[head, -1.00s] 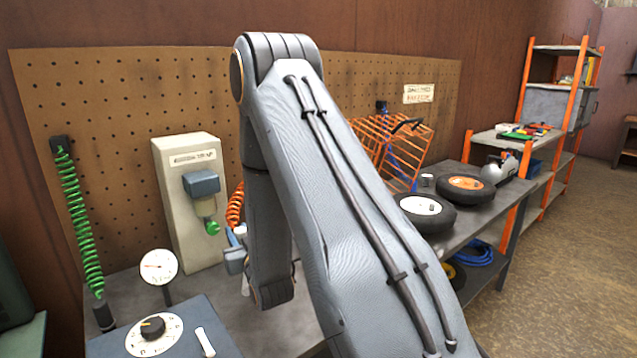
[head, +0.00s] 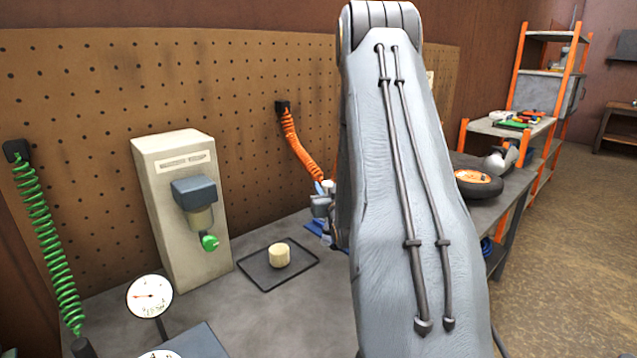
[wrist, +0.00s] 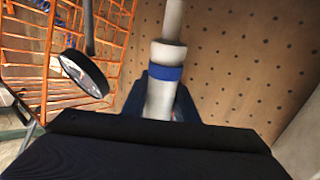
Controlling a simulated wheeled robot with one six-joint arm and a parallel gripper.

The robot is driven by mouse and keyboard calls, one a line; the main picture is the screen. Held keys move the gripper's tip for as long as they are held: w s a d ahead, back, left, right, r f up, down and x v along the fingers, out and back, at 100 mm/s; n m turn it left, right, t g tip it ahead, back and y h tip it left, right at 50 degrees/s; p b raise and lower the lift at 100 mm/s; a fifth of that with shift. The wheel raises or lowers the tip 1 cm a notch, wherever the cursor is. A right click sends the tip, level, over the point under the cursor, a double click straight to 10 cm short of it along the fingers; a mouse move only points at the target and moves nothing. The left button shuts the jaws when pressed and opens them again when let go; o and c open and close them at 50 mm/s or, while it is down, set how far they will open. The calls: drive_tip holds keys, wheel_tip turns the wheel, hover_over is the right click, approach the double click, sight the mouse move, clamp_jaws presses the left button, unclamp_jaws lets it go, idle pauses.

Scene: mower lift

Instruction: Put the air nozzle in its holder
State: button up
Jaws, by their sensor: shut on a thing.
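The air nozzle (wrist: 161,98), a pale grey cylinder with a blue band and a narrower white tip, is between the dark jaws of my gripper (wrist: 163,82) in the wrist view. My gripper is shut on it. In the head view my gripper (head: 321,205) is at the left edge of my arm, mostly hidden by it, and a small blue-and-white part shows there. An orange coiled hose (head: 300,145) runs from the pegboard down to that spot. I cannot tell for certain which thing is the nozzle's holder.
A beige box (head: 177,160) with a green-tipped fitting stands left on the bench. A black tray (head: 257,277) holds a cream cylinder (head: 279,255). A dial gauge (head: 150,297) stands in front. An orange wire basket (wrist: 25,58) is close by in the wrist view. Pegboard (head: 255,90) lies behind.

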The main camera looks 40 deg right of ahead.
drive_tip(key=shift+d+f+b, duration=0.25)
drive_tip(key=shift+f+b, duration=0.6)
drive_tip(key=shift+f, duration=0.6)
drive_tip(key=shift+d+f+b, duration=0.2)
drive_tip(key=shift+f+b, duration=0.65)
drive_tip(key=shift+f, duration=0.55)
drive_tip(key=shift+s+f+b, duration=0.1)
drive_tip(key=shift+f+b, duration=0.45)
drive_tip(key=o, duration=0.9)
drive_tip(key=shift+c, duration=0.2)
drive_tip(key=shift+a, duration=0.1)
drive_tip(key=p+v, duration=0.1)
drive_tip(key=v, duration=1)
drive_tip(key=shift+p, duration=0.35)
